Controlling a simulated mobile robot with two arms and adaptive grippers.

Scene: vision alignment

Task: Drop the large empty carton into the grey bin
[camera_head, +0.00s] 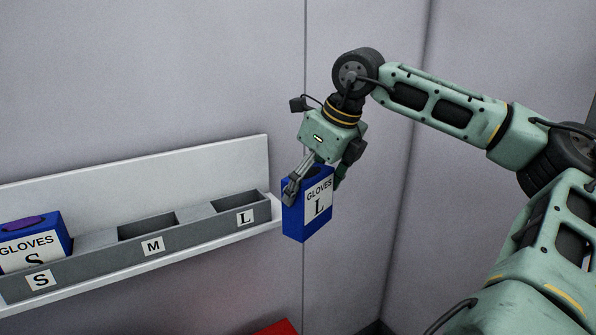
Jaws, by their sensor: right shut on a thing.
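A blue carton (293,222) with a white label reading "GLOVES L" hangs in my right gripper (313,185), just off the right end of the wall shelf. The right gripper is shut on the carton's upper part, with fingers on its left and right sides. The carton is upright, slightly tilted, and a dark opening shows at its top. My left gripper is not in view. No grey bin on the floor can be seen.
A grey holder (195,236) with slots marked S, M and L sits on a white shelf (140,268). A blue "GLOVES S" carton (58,226) stands in the S slot; the M and L slots are empty. A red object (277,328) shows at the bottom edge. Grey walls stand behind.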

